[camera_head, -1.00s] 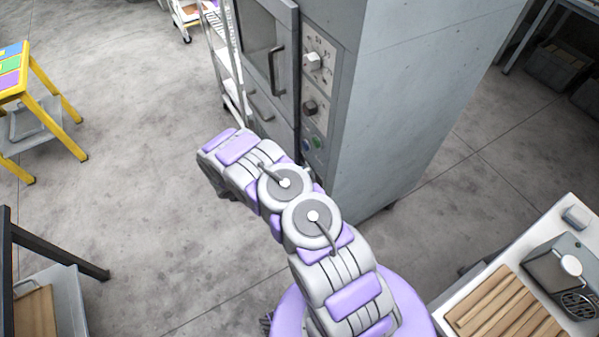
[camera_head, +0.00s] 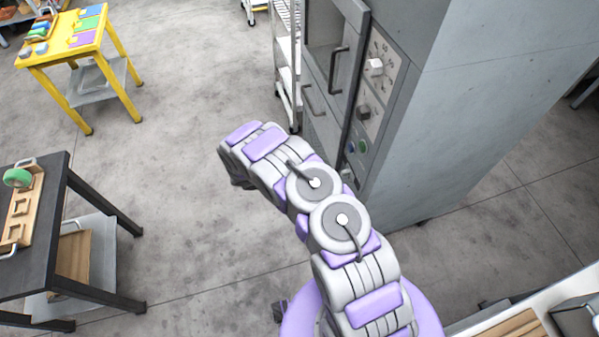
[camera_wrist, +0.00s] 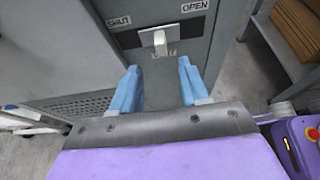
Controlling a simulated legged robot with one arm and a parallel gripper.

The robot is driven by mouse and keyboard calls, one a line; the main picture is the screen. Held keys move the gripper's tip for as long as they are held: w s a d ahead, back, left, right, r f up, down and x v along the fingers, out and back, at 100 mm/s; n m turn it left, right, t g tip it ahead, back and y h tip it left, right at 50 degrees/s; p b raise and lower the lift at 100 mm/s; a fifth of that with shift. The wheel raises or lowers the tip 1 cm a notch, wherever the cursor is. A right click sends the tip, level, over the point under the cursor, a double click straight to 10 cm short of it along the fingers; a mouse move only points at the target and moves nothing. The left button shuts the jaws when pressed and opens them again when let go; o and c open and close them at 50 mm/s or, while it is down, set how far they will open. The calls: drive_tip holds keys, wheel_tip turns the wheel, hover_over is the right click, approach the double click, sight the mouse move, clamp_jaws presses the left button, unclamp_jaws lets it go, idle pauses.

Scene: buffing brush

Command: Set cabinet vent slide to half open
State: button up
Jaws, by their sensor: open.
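In the wrist view a pale slide knob (camera_wrist: 158,38) sticks out from a grey cabinet panel (camera_wrist: 130,40), between a SHUT label (camera_wrist: 119,22) on the left and an OPEN label (camera_wrist: 195,6) on the right. Faint lettering below the knob is too blurred to read. The knob stands roughly midway between the labels; its exact setting is unclear. My gripper (camera_wrist: 159,68) is open and empty, its two blue fingers either side of the knob's line in the picture, apart from it. In the head view the tall grey cabinet (camera_head: 455,125) stands right of my arm; its slide is not visible there.
A dark workbench (camera_head: 48,228) and a yellow table (camera_head: 62,56) stand at left. A wire trolley (camera_head: 287,70) is behind the cabinet's door side. A pale counter (camera_head: 560,300) is at lower right. Open floor (camera_head: 190,190) lies left of my arm.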

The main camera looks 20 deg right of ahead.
drive_tip(key=p+v, duration=0.1)
drive_tip(key=v, duration=0.8)
drive_tip(key=shift+a, duration=0.15)
